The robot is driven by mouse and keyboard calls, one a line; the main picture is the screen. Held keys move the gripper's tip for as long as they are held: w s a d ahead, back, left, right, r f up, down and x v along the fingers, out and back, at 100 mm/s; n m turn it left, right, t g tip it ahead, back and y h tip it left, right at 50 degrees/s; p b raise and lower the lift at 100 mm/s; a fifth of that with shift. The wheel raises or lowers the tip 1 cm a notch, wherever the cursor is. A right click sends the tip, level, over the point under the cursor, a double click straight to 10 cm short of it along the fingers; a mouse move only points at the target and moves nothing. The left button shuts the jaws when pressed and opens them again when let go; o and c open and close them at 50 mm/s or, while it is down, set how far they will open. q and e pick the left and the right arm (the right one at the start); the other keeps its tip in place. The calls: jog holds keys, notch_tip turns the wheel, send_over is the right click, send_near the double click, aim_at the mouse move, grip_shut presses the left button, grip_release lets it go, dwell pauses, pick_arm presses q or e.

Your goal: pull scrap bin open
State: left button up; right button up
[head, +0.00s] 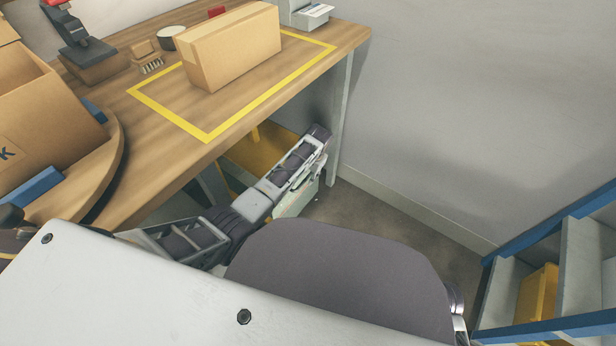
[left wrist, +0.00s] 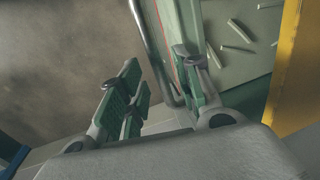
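The scrap bin (left wrist: 238,62) is a pale green container with several thin light scraps inside, at the upper right of the left wrist view. In the head view only a slice of the bin (head: 294,201) shows beneath my left arm, below the workbench. A grey bar (left wrist: 152,40) runs along its near side, apparently its handle. My left gripper (left wrist: 158,62) is open, its green-padded fingers on either side of the bar. The right finger overlaps the bin's edge; contact cannot be told. My left forearm hides much of the bin in the head view. My right gripper is not in view.
The wooden workbench (head: 150,190) carries a closed carton (head: 232,48) inside a yellow outline. A yellow panel (left wrist: 296,75) stands beside the bin. A grey bench leg (head: 341,120) is close to my arm. A blue-edged rack (head: 560,262) stands at right; bare floor lies between.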

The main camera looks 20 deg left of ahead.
pick_arm(q)
jog(key=shift+f, duration=0.2)
grip_shut()
dwell(0.4)
